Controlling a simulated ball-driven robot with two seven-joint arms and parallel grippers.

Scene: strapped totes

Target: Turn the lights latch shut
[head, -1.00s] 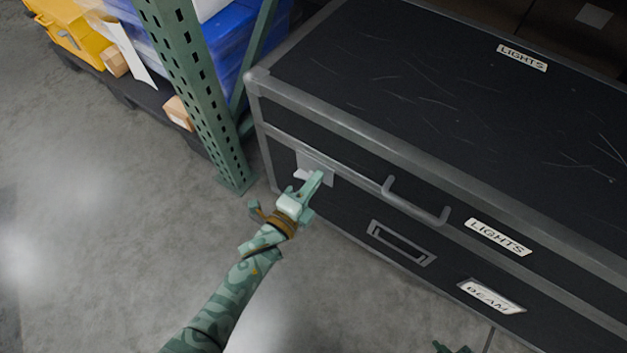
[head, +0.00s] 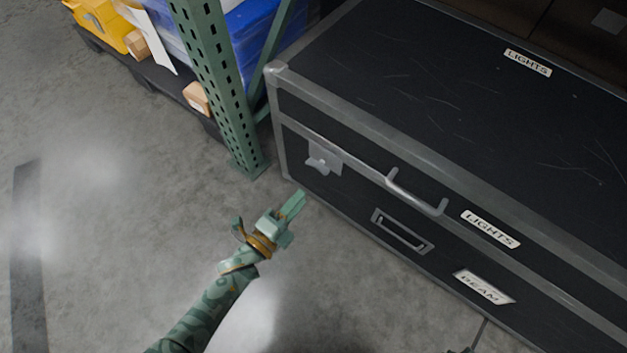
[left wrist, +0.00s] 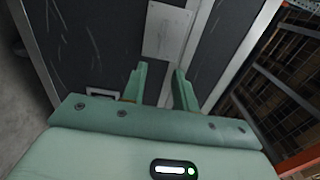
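The lights latch (head: 322,162) is a grey plate with a small turn piece, on the front of the black case near its left end, below the lid seam. Its turn piece stands out from the plate; I cannot tell whether it is fully turned. My left gripper (head: 298,197) is below and left of the latch, clear of it and empty. In the left wrist view its two fingers (left wrist: 160,88) stand apart. A pale plate (left wrist: 167,32) shows beyond them, without a clear turn piece. Only a dark sliver, perhaps my right gripper, shows at the head view's bottom edge.
The black case (head: 430,100) has a bar handle (head: 415,192), a recessed handle (head: 402,231), and LIGHTS (head: 490,229) and BEAM (head: 484,287) labels. A green rack post (head: 222,95) stands close to its left end.

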